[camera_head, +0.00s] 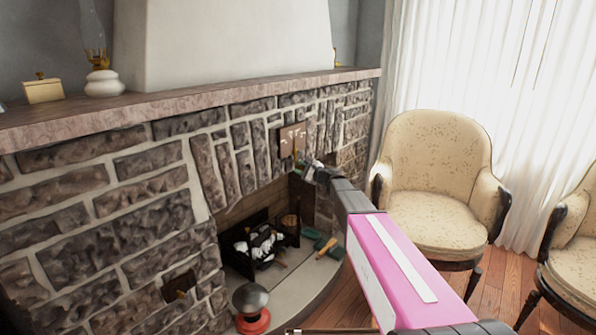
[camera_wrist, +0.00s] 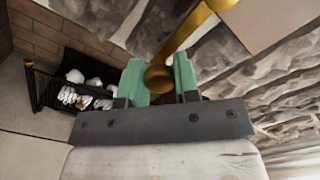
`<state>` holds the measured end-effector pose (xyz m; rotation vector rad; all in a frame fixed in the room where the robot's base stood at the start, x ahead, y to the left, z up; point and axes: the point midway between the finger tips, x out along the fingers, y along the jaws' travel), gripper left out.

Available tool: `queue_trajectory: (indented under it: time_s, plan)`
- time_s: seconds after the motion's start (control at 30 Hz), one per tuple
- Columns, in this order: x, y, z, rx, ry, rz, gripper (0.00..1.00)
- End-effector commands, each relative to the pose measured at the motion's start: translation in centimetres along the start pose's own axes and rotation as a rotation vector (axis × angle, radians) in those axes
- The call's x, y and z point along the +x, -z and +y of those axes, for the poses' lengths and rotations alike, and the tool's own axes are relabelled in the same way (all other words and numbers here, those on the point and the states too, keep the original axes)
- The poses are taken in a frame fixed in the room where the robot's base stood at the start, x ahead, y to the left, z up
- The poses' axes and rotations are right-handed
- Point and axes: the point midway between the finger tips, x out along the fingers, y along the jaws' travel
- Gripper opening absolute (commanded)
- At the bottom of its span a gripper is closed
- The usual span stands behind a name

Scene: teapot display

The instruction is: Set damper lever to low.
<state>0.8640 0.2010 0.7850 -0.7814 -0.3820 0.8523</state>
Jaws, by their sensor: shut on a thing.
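The damper lever is a brass rod with a round knob (camera_wrist: 158,78). It hangs below a brown plate (camera_head: 292,138) with small pale markings on the stone fireplace front; I cannot read the markings. The plate also shows as a tan panel at the top right of the wrist view (camera_wrist: 245,22). My gripper (camera_head: 299,168) is at the lever just under the plate. In the wrist view its green fingers stand on both sides of the knob, shut on it. The rod slants up and right from the fingers. In the head view my gripper mostly hides the lever.
A black fire grate (camera_head: 258,246) with pale logs stands in the opening below. A green object (camera_head: 326,246) and a red-based item with a dark knob (camera_head: 251,305) are on the hearth. A stone mantel (camera_head: 200,98) juts out above. Cream armchairs (camera_head: 437,170) stand to the right.

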Motion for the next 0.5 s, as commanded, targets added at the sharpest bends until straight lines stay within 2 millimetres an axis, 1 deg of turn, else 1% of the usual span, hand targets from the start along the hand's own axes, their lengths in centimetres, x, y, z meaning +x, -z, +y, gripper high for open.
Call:
queue_trajectory:
  time_s: [0.2, 0.5]
  plan:
    - [0.00, 0.64, -0.73, -0.123, 0.000, 0.000, 0.00]
    - [-0.04, 0.92, -1.16, -0.199, -0.001, 0.000, 0.00]
